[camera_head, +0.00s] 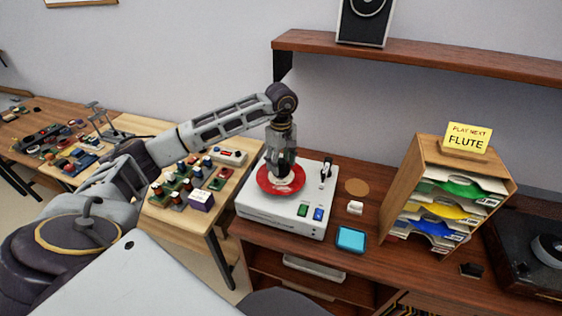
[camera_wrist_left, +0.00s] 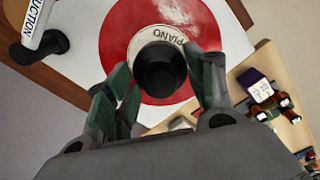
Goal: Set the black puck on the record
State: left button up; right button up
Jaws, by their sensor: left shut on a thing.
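The red record (camera_head: 292,191) with a pale centre label lies on a white record player (camera_head: 270,216). In the left wrist view, the record (camera_wrist_left: 117,62) has the word PIANO on its label. The black puck (camera_wrist_left: 160,68) sits between the fingers of my left gripper (camera_head: 281,168), which is shut on it over the record's centre. The fingers mostly hide the puck in the head view. I cannot tell whether the puck touches the label. My right gripper is not in view.
A tone arm (camera_head: 326,171) stands right of the record, with green and blue buttons in front. A wooden rack (camera_head: 415,160) of coloured sleeves stands further right. A blue pad (camera_head: 351,239) lies nearby. A side table at left holds several small parts and a purple box (camera_head: 201,201).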

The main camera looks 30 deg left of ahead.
pick_arm(q)
jog(key=shift+f+b, duration=0.7)
jog(key=shift+f, duration=0.25)
dwell(0.8)
dwell(0.3)
jog(key=o, duration=1.2)
jog(key=shift+o, duration=0.6)
jog(key=o, duration=0.3)
jog(key=shift+r, duration=0.1)
jog(key=shift+r+p, duration=1.35)
jog(key=shift+r, duration=1.05)
